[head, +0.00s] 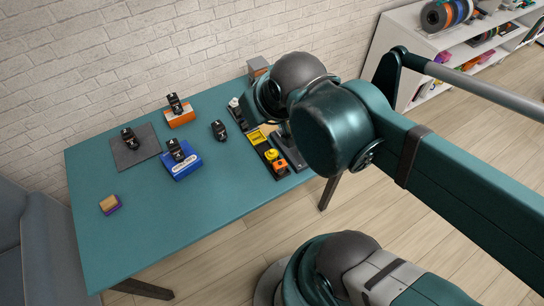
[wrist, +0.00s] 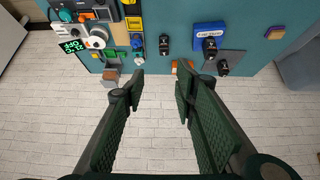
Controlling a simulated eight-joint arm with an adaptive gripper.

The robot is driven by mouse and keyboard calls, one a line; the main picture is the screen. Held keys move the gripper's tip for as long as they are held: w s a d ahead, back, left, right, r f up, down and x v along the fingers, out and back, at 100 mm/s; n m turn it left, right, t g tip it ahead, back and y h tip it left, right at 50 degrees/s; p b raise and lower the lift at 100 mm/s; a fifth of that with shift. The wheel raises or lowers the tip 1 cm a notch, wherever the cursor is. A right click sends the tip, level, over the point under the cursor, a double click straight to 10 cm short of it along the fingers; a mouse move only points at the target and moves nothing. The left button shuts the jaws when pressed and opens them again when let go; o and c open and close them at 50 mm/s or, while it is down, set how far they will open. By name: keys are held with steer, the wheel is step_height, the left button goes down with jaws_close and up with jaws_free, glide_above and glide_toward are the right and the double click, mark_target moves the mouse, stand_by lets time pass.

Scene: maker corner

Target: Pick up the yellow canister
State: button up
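A small round yellow object (head: 271,154), which looks like the yellow canister, sits in a dark narrow tray (head: 262,151) near the table's right edge. A flat yellow square piece (head: 257,137) lies behind it in the same tray. In the wrist view the yellow square piece (wrist: 134,24) shows near the top, and a yellow bit (wrist: 128,2) is cut off by the top edge. My gripper (wrist: 160,82) is open with nothing between its fingers.
A small purple-and-tan block (head: 109,205) lies at left. Gadgets crowd the table's right end. The front is clear.

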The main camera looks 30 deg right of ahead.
steer(key=shift+f, duration=0.1)
steer(key=m+g+h+b, duration=0.6)
steer(key=m+h+b, duration=0.4)
steer(key=m+b, duration=0.25)
glide_above(270, 154)
steer(key=w+a, duration=0.1)
steer(key=a, duration=0.4)
step_height(270, 154, down, 27)
steer(key=f+m+h+b, duration=0.1)
steer(key=f, duration=0.1)
steer(key=f+m+h+b, duration=0.1)
steer(key=f, duration=0.1)
steer(key=a+f+m+h+b, duration=0.1)
steer(key=f+m, duration=0.1)
steer(key=shift+s+g, duration=0.3)
steer(key=shift+g, duration=0.1)
steer(key=shift+s+a+f+m+h, duration=0.15)
steer(key=shift+s+f+m+h, duration=0.15)
steer(key=shift+f+m, duration=0.35)
steer(key=shift+r, duration=0.1)
steer(key=shift+b+x, duration=0.6)
steer(key=shift+x, duration=0.7)
